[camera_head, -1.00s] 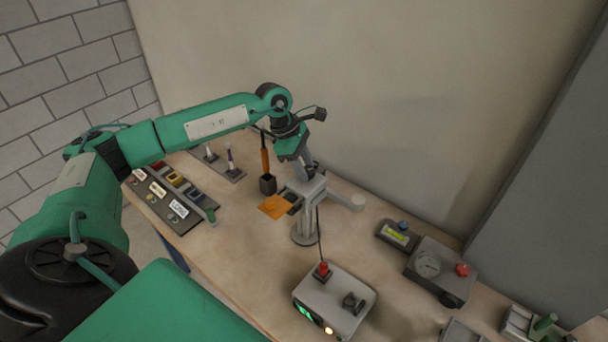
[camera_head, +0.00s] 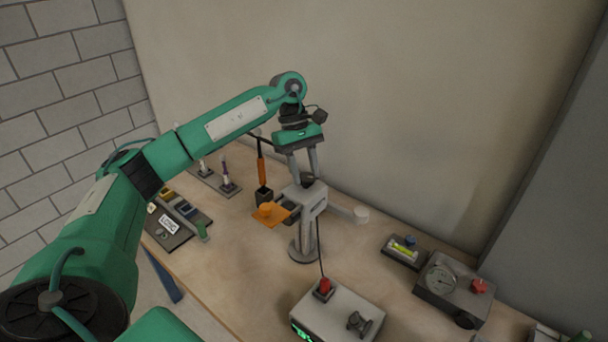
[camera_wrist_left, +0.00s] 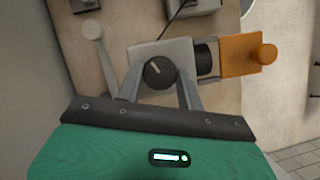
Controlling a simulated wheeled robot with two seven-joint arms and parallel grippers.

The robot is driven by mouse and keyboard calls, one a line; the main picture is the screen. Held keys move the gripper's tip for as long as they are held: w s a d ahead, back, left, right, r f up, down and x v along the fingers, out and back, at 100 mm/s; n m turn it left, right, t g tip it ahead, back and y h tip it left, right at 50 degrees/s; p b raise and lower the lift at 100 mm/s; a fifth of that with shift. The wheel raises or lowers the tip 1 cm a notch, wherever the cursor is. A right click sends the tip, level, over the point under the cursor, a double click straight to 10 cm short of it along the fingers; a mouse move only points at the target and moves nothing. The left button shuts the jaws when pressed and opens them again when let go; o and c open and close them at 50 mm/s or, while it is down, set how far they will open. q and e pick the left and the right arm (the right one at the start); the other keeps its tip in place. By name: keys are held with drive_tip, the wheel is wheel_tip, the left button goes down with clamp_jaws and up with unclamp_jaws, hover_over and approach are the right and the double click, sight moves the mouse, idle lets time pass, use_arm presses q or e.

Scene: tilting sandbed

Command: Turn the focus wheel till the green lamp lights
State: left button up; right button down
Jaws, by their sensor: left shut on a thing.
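A grey instrument head on a post (camera_head: 306,232) stands on the bench, with an orange plate (camera_head: 268,213) out to its left. In the left wrist view a round black wheel with a pale mark (camera_wrist_left: 159,73) sits on the grey head (camera_wrist_left: 172,50). My left gripper (camera_head: 307,180) points down at the head from above. In the wrist view its two fingers (camera_wrist_left: 160,80) are on either side of the black wheel, shut on it. I cannot pick out a green lamp for sure. My right gripper is out of view.
A grey box (camera_head: 340,312) with a red switch, a black knob and a green display is at the front, cut by the frame. A gauge box (camera_head: 450,288) and a level block (camera_head: 404,252) are right. A wall stands behind.

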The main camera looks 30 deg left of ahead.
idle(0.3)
use_arm(q)
drive_tip(key=o, duration=1)
drive_tip(key=shift+w+a+r, duration=0.1)
drive_tip(key=shift+a+r, duration=0.05)
drive_tip(key=shift+r, duration=0.15)
drive_tip(key=v, duration=1.3)
drive_tip(key=shift+w+r+b, duration=0.1)
drive_tip(key=shift+b, duration=0.3)
